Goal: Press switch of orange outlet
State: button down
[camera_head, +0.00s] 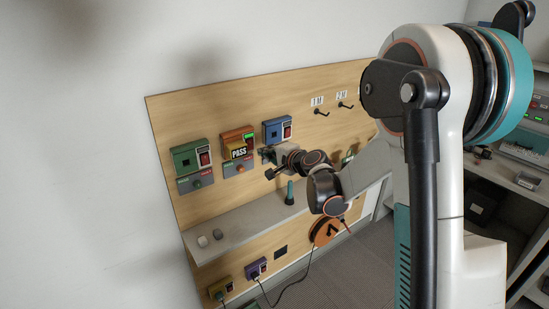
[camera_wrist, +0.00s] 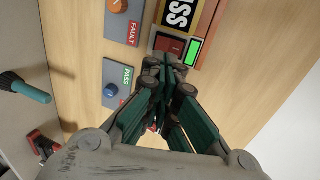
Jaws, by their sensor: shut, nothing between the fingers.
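The orange outlet (camera_head: 228,137) is mounted on the wooden board between a green and a blue outlet. In the head view my gripper (camera_head: 266,155) is just right of the orange outlet, below the blue one.
The green outlet (camera_head: 186,158) is left and the blue outlet (camera_head: 275,131) right. Grey panels with knobs sit below. A shelf (camera_head: 232,226) holds small knobs and a teal-handled tool (camera_head: 290,193). Yellow and purple outlets (camera_head: 256,268) with cables are lower down.

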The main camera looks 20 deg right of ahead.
aim_at(253, 147)
jog(key=shift+b+x, duration=0.8)
jog(key=shift+x, duration=2.35)
